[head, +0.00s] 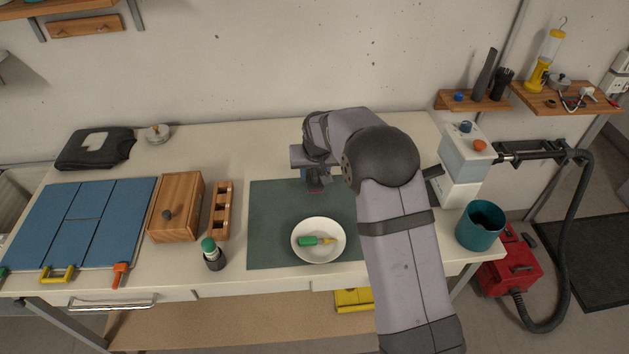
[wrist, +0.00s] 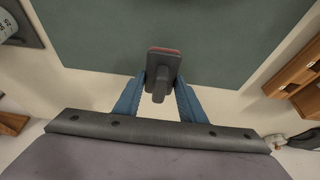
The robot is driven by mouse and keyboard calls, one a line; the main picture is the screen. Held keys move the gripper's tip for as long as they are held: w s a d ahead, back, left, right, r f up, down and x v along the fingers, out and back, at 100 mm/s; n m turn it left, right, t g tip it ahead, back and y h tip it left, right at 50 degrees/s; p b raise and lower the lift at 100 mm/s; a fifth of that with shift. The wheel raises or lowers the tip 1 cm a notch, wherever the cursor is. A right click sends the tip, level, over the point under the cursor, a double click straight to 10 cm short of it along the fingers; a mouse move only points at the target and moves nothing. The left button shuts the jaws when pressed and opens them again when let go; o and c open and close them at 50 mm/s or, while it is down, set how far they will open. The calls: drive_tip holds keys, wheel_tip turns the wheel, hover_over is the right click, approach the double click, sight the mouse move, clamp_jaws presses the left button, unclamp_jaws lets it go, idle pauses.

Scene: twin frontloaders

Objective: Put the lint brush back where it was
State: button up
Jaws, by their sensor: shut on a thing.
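The lint brush (wrist: 162,68) is dark grey with a red edge, and its stubby handle points toward my wrist camera. My gripper (wrist: 160,92) is shut on it, with a blue finger on either side of the handle. In the head view the brush (head: 316,188) hangs below my gripper (head: 308,174), near the back edge of the dark green mat (head: 270,225). I cannot tell how high it is above the mat. My arm hides the right part of the mat and the table behind it.
A white bowl (head: 301,250) with a green-handled tool stands on the mat's front part. Left are a wooden rack (head: 220,212), a wooden box (head: 177,205), a green-capped bottle (head: 212,256) and blue panels (head: 85,220). A teal bucket (head: 480,228) is at right. The mat's left part is clear.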

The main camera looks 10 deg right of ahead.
sight(314, 182)
drive_tip(key=shift+f+p, duration=0.7)
drive_tip(key=shift+f, duration=1.2)
drive_tip(key=shift+f, duration=0.1)
drive_tip(key=shift+f, duration=0.1)
drive_tip(key=o, duration=1)
drive_tip(key=shift+o, duration=0.2)
drive_tip(key=shift+s+r, duration=0.1)
drive_tip(key=shift+r, duration=0.35)
drive_tip(key=b+v, duration=0.3)
drive_tip(key=v, duration=0.8)
drive_tip(key=shift+r, duration=0.25)
drive_tip(key=shift+s, duration=0.15)
